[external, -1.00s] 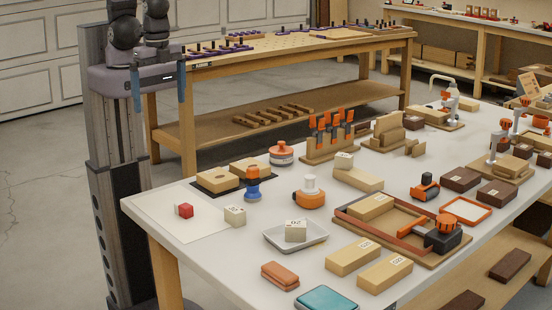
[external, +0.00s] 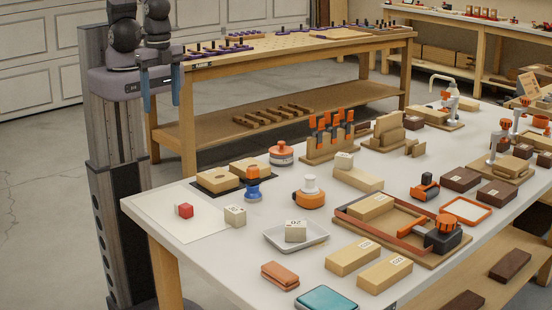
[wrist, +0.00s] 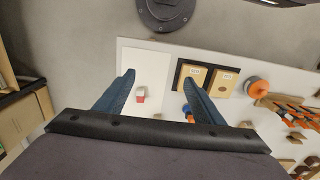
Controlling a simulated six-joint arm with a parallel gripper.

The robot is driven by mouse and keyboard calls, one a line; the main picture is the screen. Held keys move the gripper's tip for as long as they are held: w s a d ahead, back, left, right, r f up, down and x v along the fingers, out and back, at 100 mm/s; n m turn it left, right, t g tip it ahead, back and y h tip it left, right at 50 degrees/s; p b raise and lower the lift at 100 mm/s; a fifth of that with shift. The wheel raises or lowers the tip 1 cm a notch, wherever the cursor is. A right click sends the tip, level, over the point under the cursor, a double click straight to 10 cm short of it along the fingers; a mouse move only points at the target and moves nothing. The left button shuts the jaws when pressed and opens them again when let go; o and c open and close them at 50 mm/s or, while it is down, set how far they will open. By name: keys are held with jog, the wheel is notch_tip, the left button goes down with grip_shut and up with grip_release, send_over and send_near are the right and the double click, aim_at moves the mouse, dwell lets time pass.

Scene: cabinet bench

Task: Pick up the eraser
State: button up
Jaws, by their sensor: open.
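No object is labelled as the eraser. A small red and white block (external: 185,211) lies on a white sheet at the near left corner of the bench and may be it. It also shows in the wrist view (wrist: 140,94), below and between my finger tips. A reddish-brown rounded block (external: 280,275) near the front edge is another possible match. My gripper (external: 162,88) is open and empty, high above and to the left of the bench in the external view. In the wrist view my gripper (wrist: 159,77) shows both blue fingers apart.
A pale cube (external: 235,215) and a blue knobbed piece (external: 253,187) stand close to the red block. Wooden blocks on a black mat (external: 200,188) lie behind. A grey tray (external: 318,238) holds another cube. The white sheet (external: 165,228) is otherwise clear.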

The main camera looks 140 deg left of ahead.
jog(key=n+t+h+b, duration=0.1)
jog(key=n+h+b, duration=1.3)
jog(key=n, duration=0.5)
send_over(184, 210)
jog(key=s+a, duration=0.3)
notch_tip(184, 210, down, 17)
jog(key=shift+w+a+f+y, duration=0.1)
jog(key=shift+w+f+y, duration=0.05)
jog(key=shift+f, duration=0.75)
jog(key=shift+w+a+f+y, duration=0.1)
jog(key=shift+f+y, duration=0.05)
jog(key=shift+f, duration=0.75)
jog(key=shift+f+p, duration=0.1)
jog(key=shift+p, duration=0.2)
